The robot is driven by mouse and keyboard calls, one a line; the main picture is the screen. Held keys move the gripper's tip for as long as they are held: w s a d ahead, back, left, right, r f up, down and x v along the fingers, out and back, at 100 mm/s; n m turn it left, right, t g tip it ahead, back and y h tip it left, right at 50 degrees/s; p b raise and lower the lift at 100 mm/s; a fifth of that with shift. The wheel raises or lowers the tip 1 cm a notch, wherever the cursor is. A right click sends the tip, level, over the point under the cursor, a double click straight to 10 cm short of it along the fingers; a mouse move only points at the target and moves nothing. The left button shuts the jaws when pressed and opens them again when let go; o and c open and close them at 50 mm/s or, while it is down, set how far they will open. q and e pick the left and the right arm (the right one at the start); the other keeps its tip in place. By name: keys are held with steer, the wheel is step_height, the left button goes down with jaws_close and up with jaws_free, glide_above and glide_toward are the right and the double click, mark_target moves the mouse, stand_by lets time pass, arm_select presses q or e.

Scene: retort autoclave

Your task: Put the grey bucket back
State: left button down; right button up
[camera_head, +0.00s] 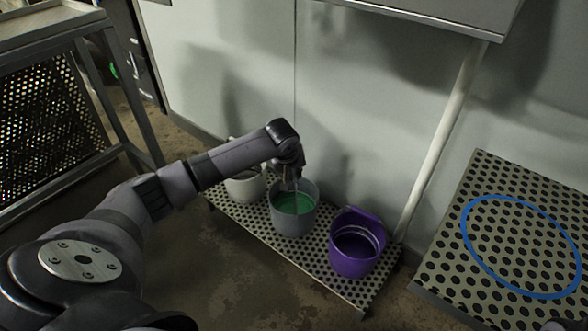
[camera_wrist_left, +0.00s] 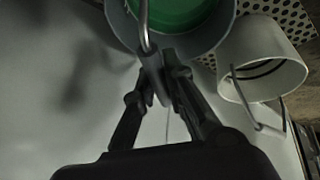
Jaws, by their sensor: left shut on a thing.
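The grey bucket (camera_head: 291,220) has green contents and is between a white bucket and a purple bucket, at the low perforated shelf (camera_head: 262,239). I cannot tell whether its base touches the shelf. The bucket's lower part is out of that view.
The white bucket (camera_head: 243,188) stands close on the left, partly behind my arm. The purple bucket (camera_head: 354,247) stands on the right. A perforated platform (camera_head: 475,176) with a blue ring (camera_head: 463,232) lies at far right. A pale pipe (camera_head: 440,148) and wall panels stand behind.

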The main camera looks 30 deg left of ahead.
arm_select(q)
steer(key=shift+w+r, duration=0.15)
steer(key=c, duration=2.1)
jaws_free()
steer(key=shift+f, duration=0.25)
steer(key=o, duration=0.5)
steer(key=shift+c, duration=0.2)
steer(key=shift+r, duration=0.1)
